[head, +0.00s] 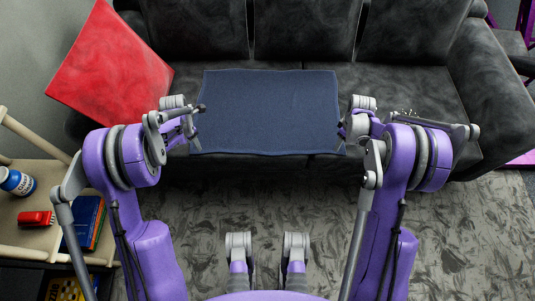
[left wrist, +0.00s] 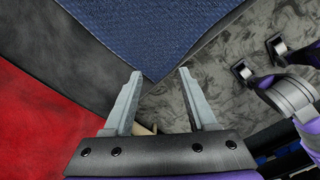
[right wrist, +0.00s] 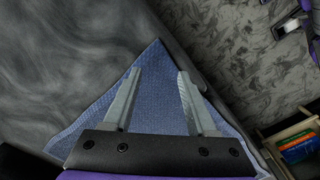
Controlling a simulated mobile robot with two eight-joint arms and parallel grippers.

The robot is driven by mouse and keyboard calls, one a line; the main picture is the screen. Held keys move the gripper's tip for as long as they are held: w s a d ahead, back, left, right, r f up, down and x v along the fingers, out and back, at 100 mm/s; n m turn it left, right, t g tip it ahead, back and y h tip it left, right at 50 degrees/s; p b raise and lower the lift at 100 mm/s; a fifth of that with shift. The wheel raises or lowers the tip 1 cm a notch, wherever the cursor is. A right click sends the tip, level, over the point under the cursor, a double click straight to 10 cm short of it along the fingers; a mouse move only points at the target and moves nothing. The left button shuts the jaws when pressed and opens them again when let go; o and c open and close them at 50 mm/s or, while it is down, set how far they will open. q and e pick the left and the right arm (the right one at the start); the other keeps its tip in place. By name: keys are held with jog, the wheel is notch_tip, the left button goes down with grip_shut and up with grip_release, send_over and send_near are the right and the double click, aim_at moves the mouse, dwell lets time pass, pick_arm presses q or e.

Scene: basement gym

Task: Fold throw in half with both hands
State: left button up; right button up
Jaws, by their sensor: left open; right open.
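The throw (head: 268,110) is a dark blue woven rectangle lying flat on the sofa seat, its near edge by the seat front. My left gripper (head: 195,120) is at its near left corner. In the left wrist view, the open left jaws (left wrist: 160,76) point at a corner of the throw (left wrist: 165,30), with the tip between the fingertips. My right gripper (head: 345,130) is at the near right corner. In the right wrist view, the open right jaws (right wrist: 159,72) are over the throw (right wrist: 155,95), whose corner extends past the fingertips. Contact is unclear.
The dark grey sofa (head: 420,95) spans the back, with a red cushion (head: 110,68) at its left end. A wooden shelf (head: 30,240) at left holds a blue bottle (head: 17,181), a red object (head: 36,218) and books (head: 85,222). Patterned carpet (head: 250,200) lies in front.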

pick_arm(q)
jog(key=shift+f, duration=1.55)
pick_arm(e)
jog(key=shift+f, duration=1.55)
jog(key=shift+f, duration=0.1)
pick_arm(q)
jog(key=shift+f, duration=0.25)
pick_arm(e)
jog(key=shift+f, duration=0.15)
pick_arm(q)
jog(key=shift+r, duration=0.1)
jog(key=shift+c, duration=0.5)
pick_arm(e)
jog(key=shift+c, duration=0.5)
pick_arm(q)
grip_shut()
pick_arm(e)
grip_shut()
